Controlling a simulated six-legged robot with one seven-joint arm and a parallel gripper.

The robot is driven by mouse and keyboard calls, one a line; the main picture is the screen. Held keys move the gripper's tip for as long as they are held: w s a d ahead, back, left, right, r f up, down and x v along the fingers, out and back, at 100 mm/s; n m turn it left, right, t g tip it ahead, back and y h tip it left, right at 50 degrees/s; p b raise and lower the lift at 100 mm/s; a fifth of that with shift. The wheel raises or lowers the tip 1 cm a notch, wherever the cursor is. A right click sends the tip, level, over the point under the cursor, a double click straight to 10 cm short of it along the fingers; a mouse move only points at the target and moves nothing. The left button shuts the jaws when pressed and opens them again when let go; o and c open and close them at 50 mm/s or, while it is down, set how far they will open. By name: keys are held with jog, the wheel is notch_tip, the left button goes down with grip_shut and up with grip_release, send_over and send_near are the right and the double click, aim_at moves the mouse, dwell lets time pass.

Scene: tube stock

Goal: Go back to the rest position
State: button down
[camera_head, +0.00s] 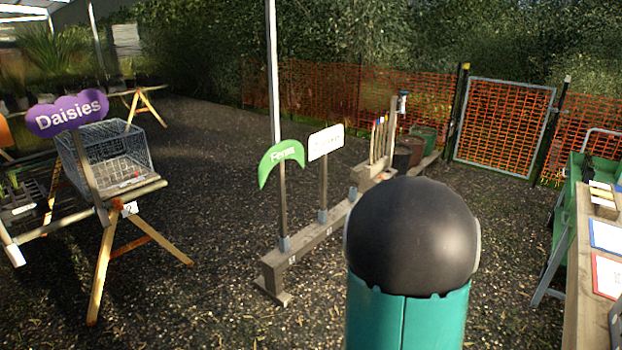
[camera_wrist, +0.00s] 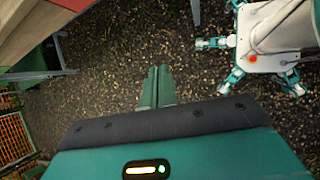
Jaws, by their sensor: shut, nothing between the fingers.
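In the wrist view my gripper (camera_wrist: 158,88) shows at the middle, its two green fingers side by side and shut with nothing between them. It points down over bare gravelly ground and touches nothing. In the head view a dark rounded part and teal link of my own arm fill the lower middle, and the gripper does not show there. My own white body and some of my legs show at the upper right of the wrist view.
Left stand a purple Daisies sign (camera_head: 68,113) and a wire cage (camera_head: 108,155) on a trestle. Green (camera_head: 281,155) and white (camera_head: 326,142) signs rise from a wooden beam (camera_head: 305,243). A bench (camera_head: 583,285) stands right, a gate (camera_head: 503,128) behind. Gravel between is clear.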

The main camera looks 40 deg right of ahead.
jog(key=w+a+r+m+t, duration=0.1)
jog(key=w+a+r+t, duration=0.2)
jog(key=w+a+r, duration=0.35)
jog(key=w+a+r+t, duration=0.3)
jog(key=w+a+r, duration=0.1)
jog(key=w+a, duration=0.45)
jog(key=a+r+t+y, duration=0.1)
jog(key=a+r, duration=0.2)
jog(key=a, duration=0.4)
jog(key=a+r+t+y, duration=0.1)
jog(key=a+r+t, duration=0.1)
jog(key=a, duration=0.6)
jog(key=s+a+r+t+y, duration=0.1)
jog(key=a+r+t, duration=0.1)
jog(key=a+r, duration=0.2)
jog(key=a, duration=0.3)
jog(key=shift+a+r, duration=0.25)
jog(key=shift+r, duration=0.15)
